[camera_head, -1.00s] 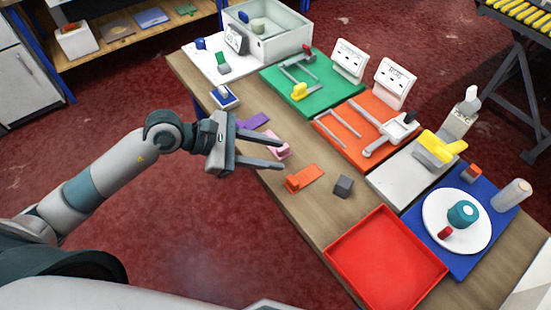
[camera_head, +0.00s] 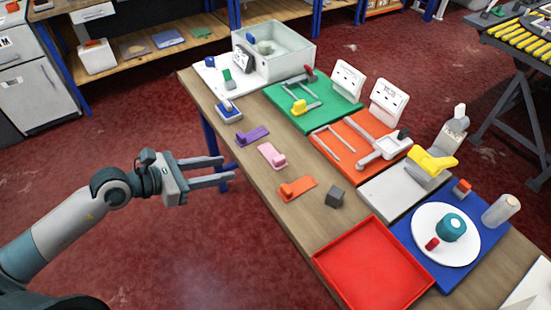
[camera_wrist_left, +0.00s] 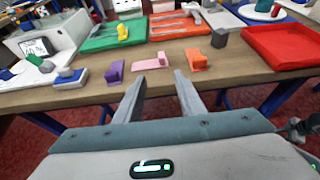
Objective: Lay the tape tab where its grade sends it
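My left gripper (camera_head: 228,168) is open and empty, off the near edge of the table; in the left wrist view its fingers (camera_wrist_left: 159,76) point at the table edge. Three tabs with raised blocks lie along that edge: a purple tab (camera_head: 252,135), a pink tab (camera_head: 271,155) and an orange tab (camera_head: 297,188). I cannot tell which is the tape tab. A white unit with a display (camera_head: 243,58) stands at the far end; its reading is unclear. A green board (camera_head: 340,112) and an orange board (camera_head: 345,155) carry rails, with white signs (camera_head: 348,80) behind. My right gripper is not in view.
A red tray (camera_head: 345,290) lies on the near right, with a dark grey cube (camera_head: 334,197) beside it. A blue mat (camera_head: 405,235) holds a white plate (camera_head: 440,257) and a teal roll (camera_head: 452,227). A small blue-topped pad (camera_head: 229,112) sits left of the tabs.

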